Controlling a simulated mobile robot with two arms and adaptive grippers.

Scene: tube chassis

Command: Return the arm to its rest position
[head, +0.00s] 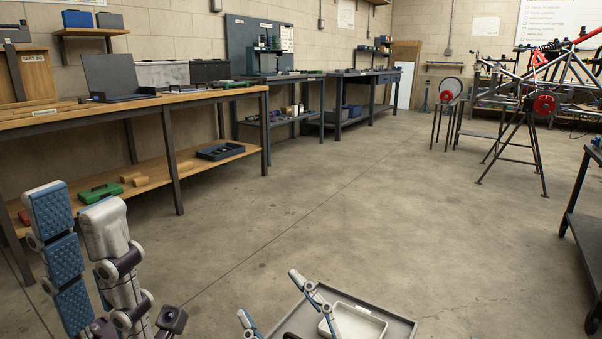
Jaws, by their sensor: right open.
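My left gripper (76,203) is raised close to the camera at the lower left. Its two fingers point up, one showing blue textured pads and the other a white back. They stand apart with nothing seen between them. My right gripper (267,293) is low at the bottom centre. Its two fingers are spread wide and empty, in front of or over the left side of a grey tray (402,328). Most of both arms is outside the view.
A wooden workbench (215,97) with a lower shelf runs along the left, behind my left gripper. A white bin (375,325) sits in the tray. A tube chassis (497,88) stands at the back right, and a dark cart (577,225) at the right edge. The middle floor is clear.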

